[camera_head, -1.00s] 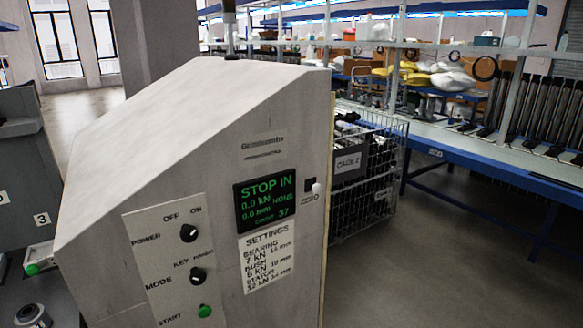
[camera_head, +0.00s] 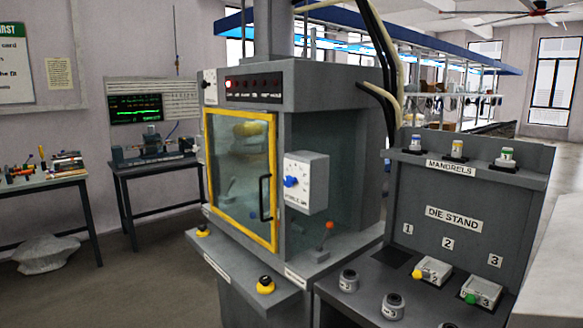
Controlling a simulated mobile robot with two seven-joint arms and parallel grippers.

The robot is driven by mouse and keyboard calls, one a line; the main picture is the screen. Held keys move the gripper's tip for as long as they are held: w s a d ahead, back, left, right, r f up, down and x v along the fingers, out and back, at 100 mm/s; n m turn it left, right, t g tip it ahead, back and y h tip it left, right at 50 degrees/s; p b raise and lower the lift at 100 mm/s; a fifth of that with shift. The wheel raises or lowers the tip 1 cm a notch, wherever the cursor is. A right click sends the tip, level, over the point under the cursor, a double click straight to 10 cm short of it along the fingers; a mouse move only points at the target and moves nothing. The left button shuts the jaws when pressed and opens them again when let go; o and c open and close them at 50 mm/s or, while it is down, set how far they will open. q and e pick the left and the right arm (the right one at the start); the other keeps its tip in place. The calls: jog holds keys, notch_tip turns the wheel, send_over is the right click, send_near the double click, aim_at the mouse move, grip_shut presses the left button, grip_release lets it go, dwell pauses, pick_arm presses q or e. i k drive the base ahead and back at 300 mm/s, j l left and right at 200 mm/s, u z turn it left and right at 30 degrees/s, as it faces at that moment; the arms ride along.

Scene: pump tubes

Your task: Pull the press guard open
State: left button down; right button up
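The press (camera_head: 335,90) stands in the middle of the head view as a grey cabinet. Its guard (camera_head: 238,118) is a clear panel in a yellow frame on the front face. A black upright handle (camera_head: 265,197) sits on the guard's right side. The guard looks closed against the cabinet. Through the panel I see blurred pale shapes that I cannot make out. Neither of my grippers shows in the view.
A box with a blue knob (camera_head: 291,181) juts out right of the guard. A red-tipped lever (camera_head: 328,225) and a yellow button (camera_head: 265,285) sit below. The die stand (camera_head: 455,217) is close on the right. Bare floor (camera_head: 150,260) lies to the left.

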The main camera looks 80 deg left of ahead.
aim_at(272, 247)
jog(key=u, duration=2.85)
jog(key=i+j+z, duration=0.2)
jog(key=z, duration=0.25)
jog(key=i+j+z, duration=0.15)
jog(key=j+z, duration=0.3)
jog(key=i+j+z, duration=0.15)
jog(key=j, duration=0.25)
jog(key=i+j+z, duration=0.2)
jog(key=j, duration=0.2)
jog(key=i+j, duration=0.1)
jog(key=j, duration=0.5)
jog(key=i+j+z, duration=0.1)
jog(key=j, duration=0.5)
jog(key=j+z, duration=0.1)
jog(key=j, duration=0.5)
